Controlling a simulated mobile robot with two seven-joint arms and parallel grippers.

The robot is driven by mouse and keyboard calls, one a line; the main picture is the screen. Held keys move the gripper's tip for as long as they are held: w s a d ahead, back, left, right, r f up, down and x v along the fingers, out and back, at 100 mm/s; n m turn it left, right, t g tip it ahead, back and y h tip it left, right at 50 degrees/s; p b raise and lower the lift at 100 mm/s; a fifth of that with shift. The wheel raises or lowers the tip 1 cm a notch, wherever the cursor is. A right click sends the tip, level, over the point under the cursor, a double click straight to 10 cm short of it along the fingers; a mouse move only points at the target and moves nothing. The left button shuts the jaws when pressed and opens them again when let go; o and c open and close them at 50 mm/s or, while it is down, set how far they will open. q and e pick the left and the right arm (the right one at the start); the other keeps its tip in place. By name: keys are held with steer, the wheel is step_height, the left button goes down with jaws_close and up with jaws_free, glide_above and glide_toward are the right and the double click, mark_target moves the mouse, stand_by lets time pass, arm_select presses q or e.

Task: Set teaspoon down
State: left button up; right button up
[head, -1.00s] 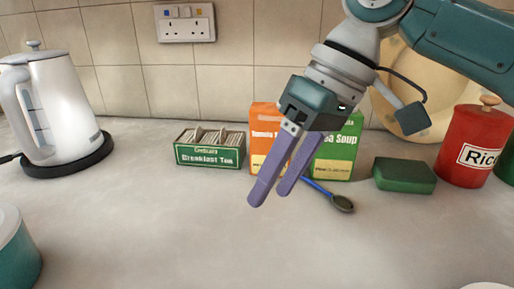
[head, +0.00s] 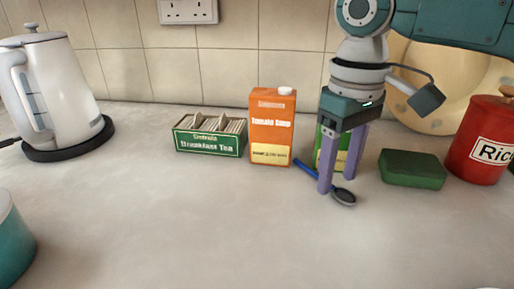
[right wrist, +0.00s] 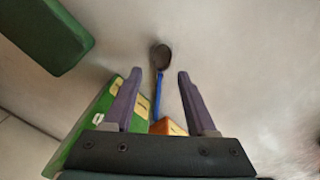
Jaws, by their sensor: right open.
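The teaspoon (head: 343,197) has a blue handle and a dark bowl. It appears to lie on the counter in front of the green carton, bowl towards the front. My right gripper (head: 337,183) points down over it with its purple fingers apart. In the right wrist view the teaspoon (right wrist: 157,92) shows between the two open fingers (right wrist: 159,76), with a gap on each side. Part of the handle is hidden behind a finger in the head view. My left gripper is not in view.
Behind stand an orange tomato soup carton (head: 271,128), a green carton (head: 342,158) and a Breakfast Tea box (head: 210,148). A green block (head: 412,169) and red rice canister (head: 482,150) are at right, a kettle (head: 60,95) at left. The front counter (head: 200,225) is clear.

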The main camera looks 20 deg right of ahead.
steer(key=shift+f, duration=0.6)
jaws_close()
